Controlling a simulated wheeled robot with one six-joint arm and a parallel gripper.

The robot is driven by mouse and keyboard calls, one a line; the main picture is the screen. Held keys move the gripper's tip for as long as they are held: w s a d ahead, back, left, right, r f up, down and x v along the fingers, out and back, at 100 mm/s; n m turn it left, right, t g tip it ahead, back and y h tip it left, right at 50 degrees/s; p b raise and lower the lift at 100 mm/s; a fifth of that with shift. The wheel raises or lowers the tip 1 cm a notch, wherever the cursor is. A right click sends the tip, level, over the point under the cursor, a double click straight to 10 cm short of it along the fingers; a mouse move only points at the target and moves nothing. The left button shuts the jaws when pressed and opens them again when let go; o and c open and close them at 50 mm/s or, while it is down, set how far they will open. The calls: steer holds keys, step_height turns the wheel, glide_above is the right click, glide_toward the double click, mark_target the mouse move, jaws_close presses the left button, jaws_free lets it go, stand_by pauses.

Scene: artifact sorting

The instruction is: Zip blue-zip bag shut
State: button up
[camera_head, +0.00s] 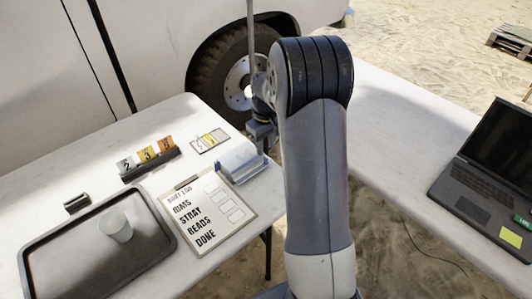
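A pale bluish-white item (238,158), perhaps a bag or a stack of bags, sits at the right corner of the left table, beside the clipboard. I cannot make out a blue zip on it. A small flat pouch or card (208,141) with yellow and dark markings lies just behind it; no blue zip shows there either. My gripper (260,140) is partly hidden behind my own arm, close above the right end of the bluish item. Its fingers are too small and covered to tell whether they are open or touching anything.
On the left table are a dark tray (50,270) with a whitish cup (116,226), a clipboard (230,228) with a written list, numbered tags (146,154) in a holder, and a small dark block (77,204). A laptop (490,165) stands on the right table (395,130). A vehicle wheel (236,80) is behind.

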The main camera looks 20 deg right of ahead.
mark_target(265, 160)
step_height(265, 160, up, 6)
steer(key=shift+f, duration=0.1)
stand_by(0.4)
step_height(265, 160, down, 11)
steer(key=shift+a, duration=0.25)
stand_by(0.3)
steer(key=shift+s, duration=0.15)
